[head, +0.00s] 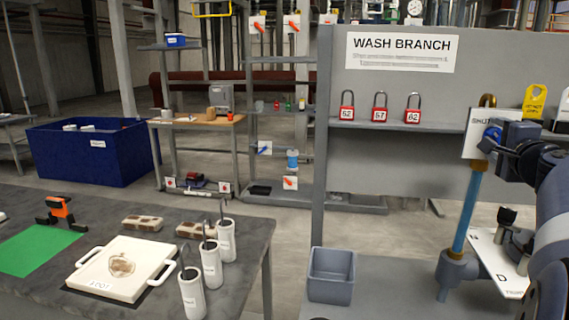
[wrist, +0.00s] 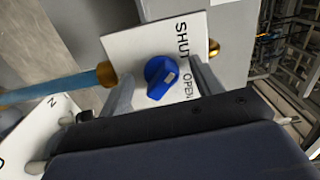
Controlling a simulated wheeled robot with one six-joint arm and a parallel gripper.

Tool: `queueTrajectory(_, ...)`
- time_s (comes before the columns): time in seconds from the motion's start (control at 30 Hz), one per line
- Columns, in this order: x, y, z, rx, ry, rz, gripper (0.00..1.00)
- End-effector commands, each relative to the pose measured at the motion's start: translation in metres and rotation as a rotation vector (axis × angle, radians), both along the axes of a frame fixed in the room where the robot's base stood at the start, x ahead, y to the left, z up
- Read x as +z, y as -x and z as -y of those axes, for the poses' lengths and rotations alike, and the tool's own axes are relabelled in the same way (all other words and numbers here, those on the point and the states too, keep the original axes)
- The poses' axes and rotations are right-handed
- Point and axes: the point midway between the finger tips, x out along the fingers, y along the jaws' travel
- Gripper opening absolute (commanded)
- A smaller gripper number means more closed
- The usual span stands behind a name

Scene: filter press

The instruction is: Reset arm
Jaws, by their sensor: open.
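My gripper (wrist: 163,68) is open, with one finger on each side of a blue knob (wrist: 160,78) in the wrist view. The knob sits on a white plate (wrist: 124,45) marked SHUT and OPEN. I cannot tell whether the fingers touch the knob. In the head view the blue knob (head: 491,136) is at the right, partly hidden by my gripper (head: 500,140). A blue pipe (head: 467,208) with brass fittings runs below the plate.
A panel labelled WASH BRANCH (head: 402,52) stands behind, with red padlocks (head: 380,112) on its shelf. A grey bin (head: 331,275) is below. A white lettered plate (head: 492,250) lies under my arm. A table at left holds a white tray (head: 105,285) and white cylinders (head: 211,265).

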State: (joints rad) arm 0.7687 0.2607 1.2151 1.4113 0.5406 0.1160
Motion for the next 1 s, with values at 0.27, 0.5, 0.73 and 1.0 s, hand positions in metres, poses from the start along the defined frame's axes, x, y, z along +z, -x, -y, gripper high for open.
queueTrajectory(0.27, 0.0060, 0.0000, 0.0002, -0.001, -0.174, 0.040, 0.62)
queueTrajectory(0.5, 0.0068, 0.0001, 0.0003, -0.001, -0.315, 0.074, 0.62)
queueTrajectory(0.73, 0.0072, -0.0001, 0.0006, 0.000, -0.438, 0.102, 0.62)
queueTrajectory(1.0, 0.0085, 0.0004, 0.0012, -0.002, -0.571, 0.135, 0.62)
